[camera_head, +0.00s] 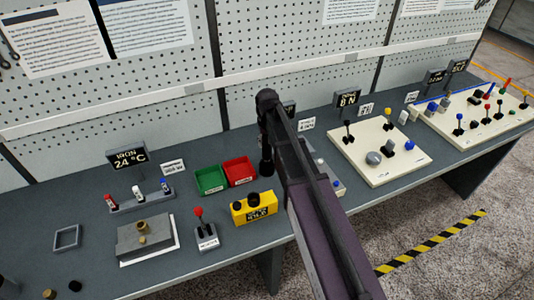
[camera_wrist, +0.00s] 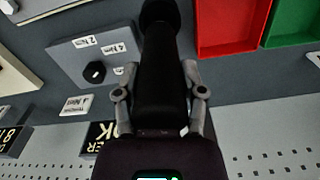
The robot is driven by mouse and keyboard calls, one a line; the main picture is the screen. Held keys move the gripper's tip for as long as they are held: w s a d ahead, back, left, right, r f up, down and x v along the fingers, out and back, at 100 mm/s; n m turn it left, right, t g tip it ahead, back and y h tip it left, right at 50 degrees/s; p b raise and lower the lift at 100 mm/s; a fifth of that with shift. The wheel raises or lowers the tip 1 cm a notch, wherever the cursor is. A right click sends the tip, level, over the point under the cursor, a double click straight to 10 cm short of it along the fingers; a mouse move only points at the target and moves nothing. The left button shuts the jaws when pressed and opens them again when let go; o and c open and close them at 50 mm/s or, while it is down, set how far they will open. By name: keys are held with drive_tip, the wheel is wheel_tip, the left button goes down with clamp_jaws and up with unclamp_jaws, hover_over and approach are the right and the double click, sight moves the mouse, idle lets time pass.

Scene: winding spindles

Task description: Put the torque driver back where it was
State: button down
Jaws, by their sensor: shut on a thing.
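The torque driver (camera_wrist: 158,75) is a thick black cylinder with a rounder dark end at the top of the wrist view. My gripper (camera_wrist: 158,95) is shut on it, one finger on each side. In the head view the driver (camera_head: 266,163) hangs roughly upright below my wrist, just right of the red bin. I cannot tell whether its lower end touches the bench. A grey torque plate (camera_wrist: 70,58) with a black knob and labels reading 2 Nm and 4 Nm lies beside it. In the head view my arm hides most of this plate (camera_head: 338,186).
The red bin (camera_head: 239,171) and green bin (camera_head: 210,180) stand close by. A yellow box (camera_head: 253,208) with black knobs sits in front of them. A red-topped lever unit (camera_head: 206,235) is farther left. A cream panel (camera_head: 400,165) with levers lies right. Pegboard closes the back.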

sight(267, 149)
idle(0.4)
drive_tip(key=shift+f+b, duration=1.85)
drive_tip(key=shift+f, duration=0.25)
drive_tip(key=shift+c, duration=0.9)
unclamp_jaws()
drive_tip(key=shift+r, duration=0.2)
wheel_tip(267, 149, up, 12)
drive_tip(key=p, duration=1.2)
